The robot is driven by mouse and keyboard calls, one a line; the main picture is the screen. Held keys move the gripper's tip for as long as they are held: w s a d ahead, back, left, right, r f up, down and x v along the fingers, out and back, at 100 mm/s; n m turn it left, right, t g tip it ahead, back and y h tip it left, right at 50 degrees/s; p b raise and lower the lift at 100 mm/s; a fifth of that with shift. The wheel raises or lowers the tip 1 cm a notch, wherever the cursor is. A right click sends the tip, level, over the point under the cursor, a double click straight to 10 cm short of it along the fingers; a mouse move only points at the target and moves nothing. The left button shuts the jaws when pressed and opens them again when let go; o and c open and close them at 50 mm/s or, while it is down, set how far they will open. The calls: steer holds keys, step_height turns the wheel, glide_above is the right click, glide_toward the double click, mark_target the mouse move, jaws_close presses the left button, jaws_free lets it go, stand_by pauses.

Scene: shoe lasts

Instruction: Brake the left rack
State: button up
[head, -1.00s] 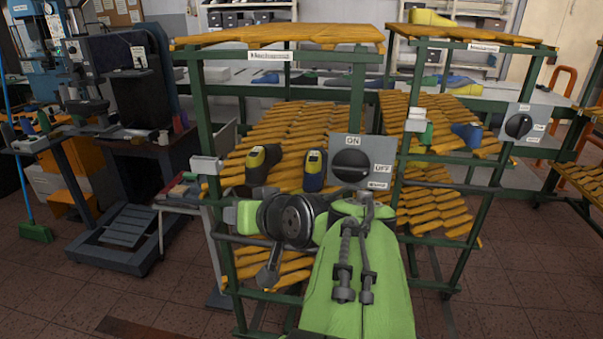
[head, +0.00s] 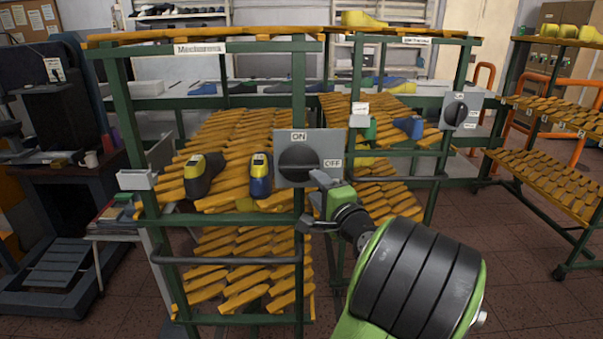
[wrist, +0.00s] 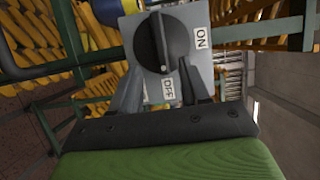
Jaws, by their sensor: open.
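The left rack (head: 121,100) has a green frame and yellow slatted shelves. A grey switch box (head: 337,143) with a dark round knob (head: 298,160) is on its right post. ON is above the knob and OFF to its right. The knob's ridge lies along the OFF side, roughly level; it shows close up in the wrist view (wrist: 164,42). My gripper (head: 312,202) is open, just below and right of the box. In the wrist view its fingers (wrist: 160,88) stand apart on either side of the OFF label, short of the knob.
The right rack (head: 446,150) has its own switch box (head: 461,112). Two dark lasts with yellow tops (head: 201,175) lie on the left rack's shelf. A grey push bar (head: 225,261) crosses its front. Another rack (head: 545,170) stands at far right; floor between is clear.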

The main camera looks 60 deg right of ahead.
mark_target(301, 170)
steer(key=x, duration=0.8)
steer(key=shift+w+d, duration=0.3)
jaws_close()
